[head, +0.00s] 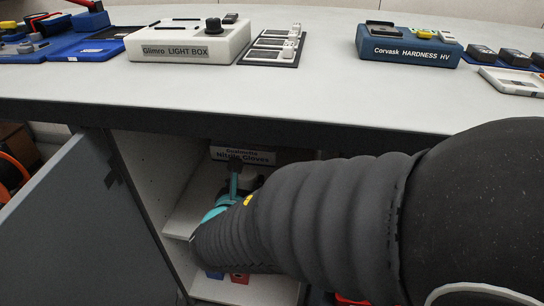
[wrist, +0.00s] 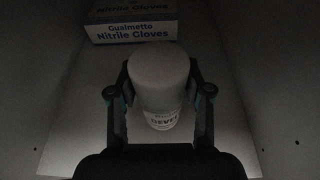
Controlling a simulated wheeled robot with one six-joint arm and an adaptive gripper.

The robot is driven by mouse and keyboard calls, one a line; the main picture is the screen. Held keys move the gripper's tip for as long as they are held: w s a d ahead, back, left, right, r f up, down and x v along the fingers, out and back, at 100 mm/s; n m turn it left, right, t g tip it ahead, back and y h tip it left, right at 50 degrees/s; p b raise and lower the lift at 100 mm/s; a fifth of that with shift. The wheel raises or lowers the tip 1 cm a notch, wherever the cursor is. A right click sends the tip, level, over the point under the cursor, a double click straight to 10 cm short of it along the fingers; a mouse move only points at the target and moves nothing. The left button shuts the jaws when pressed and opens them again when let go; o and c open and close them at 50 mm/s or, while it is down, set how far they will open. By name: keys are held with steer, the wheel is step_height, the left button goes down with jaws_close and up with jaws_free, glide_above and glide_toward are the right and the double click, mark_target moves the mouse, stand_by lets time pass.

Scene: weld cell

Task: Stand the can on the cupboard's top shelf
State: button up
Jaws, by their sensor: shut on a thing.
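The can (wrist: 158,75), pale with dark lettering low on its side, is between the two fingers of my gripper (wrist: 158,92) in the wrist view. The fingers press on it from both sides. It looks upright; whether its base touches the shelf cannot be told. In the head view my gripper (head: 235,185) reaches into the open cupboard (head: 140,165), in the upper compartment above the top shelf (head: 182,222). My arm hides most of the can there.
A nitrile gloves box (wrist: 130,22) stands at the back of this compartment, behind the can. The cupboard door (head: 85,235) is open at left. Blue and red things (head: 238,278) sit on a lower level.

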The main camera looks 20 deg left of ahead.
steer(key=shift+f+b, duration=0.35)
steer(key=shift+f, duration=1.4)
steer(key=shift+f+b, duration=0.25)
steer(key=shift+b, duration=0.05)
steer(key=o, duration=1.4)
steer(key=shift+r, duration=0.1)
steer(key=shift+r+p, duration=0.2)
steer(key=shift+p, duration=0.15)
steer(key=shift+s+r, duration=0.1)
steer(key=shift+s, duration=0.3)
steer(key=p+v, duration=0.1)
steer(key=v, duration=1)
steer(key=shift+s+d, duration=0.1)
steer(key=shift+s, duration=0.05)
